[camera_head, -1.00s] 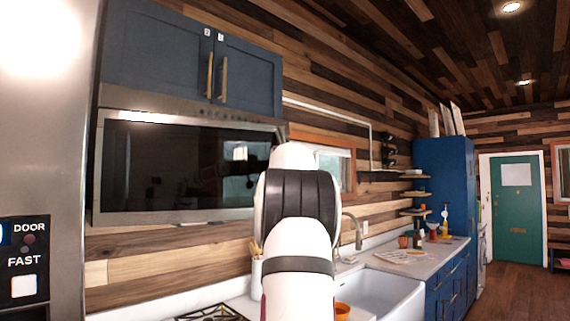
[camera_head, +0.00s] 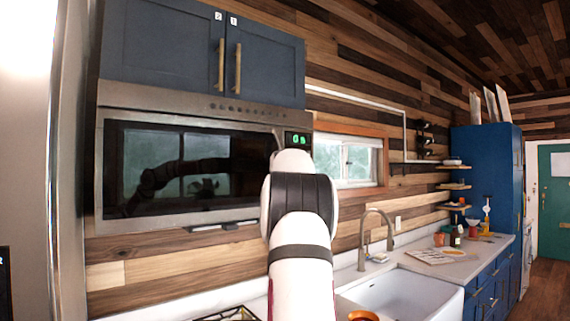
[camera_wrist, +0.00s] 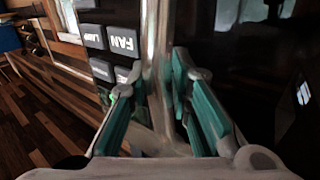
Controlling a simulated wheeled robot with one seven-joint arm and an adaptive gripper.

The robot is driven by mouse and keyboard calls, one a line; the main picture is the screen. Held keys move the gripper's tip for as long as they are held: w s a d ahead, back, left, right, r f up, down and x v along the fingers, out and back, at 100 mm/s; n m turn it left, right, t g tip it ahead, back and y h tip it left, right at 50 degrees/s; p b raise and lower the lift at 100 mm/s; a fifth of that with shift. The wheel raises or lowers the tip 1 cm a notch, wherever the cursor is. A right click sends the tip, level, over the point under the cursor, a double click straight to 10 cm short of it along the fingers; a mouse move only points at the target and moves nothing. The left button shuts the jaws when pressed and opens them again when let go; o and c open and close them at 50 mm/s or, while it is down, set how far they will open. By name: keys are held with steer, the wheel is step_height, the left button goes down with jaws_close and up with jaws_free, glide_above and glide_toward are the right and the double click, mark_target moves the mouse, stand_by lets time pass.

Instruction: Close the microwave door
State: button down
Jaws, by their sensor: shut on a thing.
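The microwave (camera_head: 200,106) hangs under the blue cupboards in the head view, with its dark glass door (camera_head: 180,172) facing me. The door looks flush or nearly flush with the body; I cannot tell whether a small gap is left. A green lit display (camera_head: 297,139) shows right of the door. In the wrist view, my gripper (camera_wrist: 160,92) has its teal-padded fingers on either side of the upright metal door handle (camera_wrist: 157,45), shut on it. Control buttons (camera_wrist: 122,41) sit left of the handle. In the head view my arm hides the gripper and handle.
A tall steel appliance (camera_head: 70,180) stands close on the left. Blue cupboards (camera_head: 160,45) are above the microwave. Below are a stove grate (camera_head: 232,314) and a white sink (camera_head: 405,292) with a tap (camera_head: 365,235). Wooden floor (camera_head: 540,290) is clear at the right.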

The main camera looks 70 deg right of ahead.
steer(key=shift+w+a, duration=0.1)
steer(key=shift+w, duration=0.25)
steer(key=c, duration=1.5)
jaws_free()
steer(key=shift+w+f, duration=0.1)
steer(key=shift+s, duration=0.2)
steer(key=shift+s+a, duration=0.25)
steer(key=shift+a, duration=0.2)
steer(key=v, duration=1.1)
steer(key=shift+d, duration=0.1)
